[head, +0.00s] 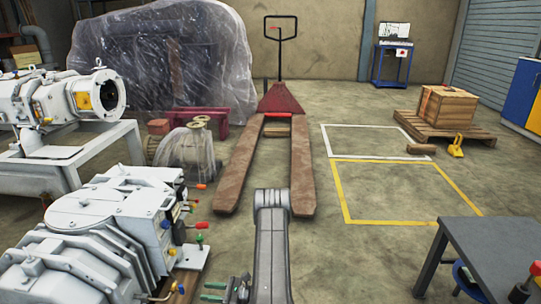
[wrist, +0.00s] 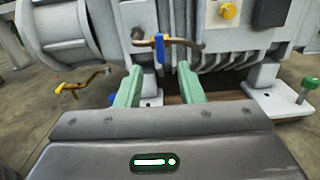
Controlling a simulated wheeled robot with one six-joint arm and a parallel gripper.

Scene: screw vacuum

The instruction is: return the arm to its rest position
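My gripper (wrist: 158,82) shows in the wrist view with its two pale green fingers apart and nothing between them. Just beyond the fingertips stands the grey vacuum pump (wrist: 108,30), with a blue-handled valve (wrist: 160,48) on a thin pipe ahead of the gap. I cannot tell whether a finger touches the pump. In the head view my gripper (head: 210,292) is low in the picture, right of the large grey pump (head: 95,235). My grey arm (head: 270,245) reaches up the middle of that view, bent, and hides some floor.
A pallet jack (head: 238,170) stands ahead on the floor. A second pump (head: 75,98) sits on a metal stand at left. A dark table (head: 490,245) is at lower right. Floor inside the yellow marking (head: 395,190) is clear. A crate (head: 447,105) sits on a pallet behind.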

